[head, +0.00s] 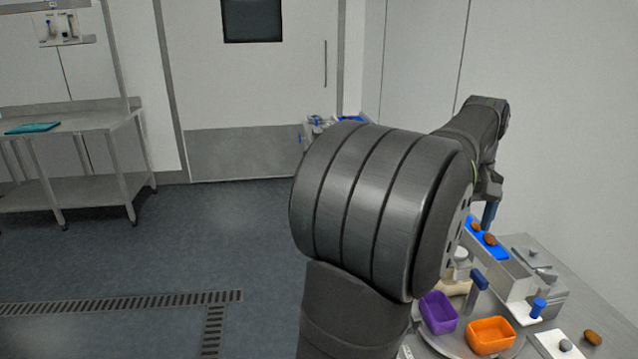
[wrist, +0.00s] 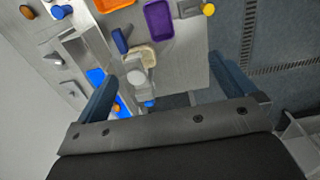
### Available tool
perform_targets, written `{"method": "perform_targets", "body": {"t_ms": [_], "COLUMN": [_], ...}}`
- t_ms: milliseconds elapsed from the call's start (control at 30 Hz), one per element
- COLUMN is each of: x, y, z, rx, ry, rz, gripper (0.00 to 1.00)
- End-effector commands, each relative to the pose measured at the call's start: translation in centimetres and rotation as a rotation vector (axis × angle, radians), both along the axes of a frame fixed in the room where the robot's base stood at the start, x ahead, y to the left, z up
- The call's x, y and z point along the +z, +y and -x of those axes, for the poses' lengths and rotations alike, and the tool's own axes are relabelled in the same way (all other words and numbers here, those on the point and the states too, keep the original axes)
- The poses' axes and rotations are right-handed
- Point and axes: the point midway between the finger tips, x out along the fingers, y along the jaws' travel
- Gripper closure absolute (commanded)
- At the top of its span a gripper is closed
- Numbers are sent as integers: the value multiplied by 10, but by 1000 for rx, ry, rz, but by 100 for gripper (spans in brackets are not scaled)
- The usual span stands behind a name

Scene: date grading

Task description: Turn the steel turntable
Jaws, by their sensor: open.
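The steel turntable (head: 452,343) shows at the bottom right of the head view, partly hidden by my arm. A purple bin (head: 438,312) and an orange bin (head: 490,335) stand on it. A blue upright peg (head: 479,281) rises near its far edge. In the wrist view the purple bin (wrist: 159,22) and the blue peg (wrist: 120,40) are at the top, and the orange bin is cut off by the frame edge. My gripper (wrist: 165,88) is open with nothing between its blue fingers. In the head view one finger (head: 489,214) shows above the bench, apart from the turntable.
A blue-topped channel (head: 490,243) with brown dates runs behind the turntable. A loose date (head: 592,338) lies on the bench. A steel table (head: 70,122) is far left.

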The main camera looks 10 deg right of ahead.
Motion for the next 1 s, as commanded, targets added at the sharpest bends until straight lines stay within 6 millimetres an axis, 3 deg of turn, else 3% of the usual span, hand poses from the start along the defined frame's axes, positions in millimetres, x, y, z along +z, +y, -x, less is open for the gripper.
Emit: {"method": "perform_targets", "body": {"t_ms": [33,133,300,333,500,633,1000], "x": [0,2,16,19,26,18,-56], "y": [0,-9,-52,-60,-84,-86,-84], "z": [0,-1,-1,0,3,3,4], "rx": [0,-2,-4,-5,-1,1,0], "ry": [0,0,0,-1,1,1,3], "rz": [0,0,0,1,-1,-1,-3], "gripper": [6,26,59,62,62,62,62]}}
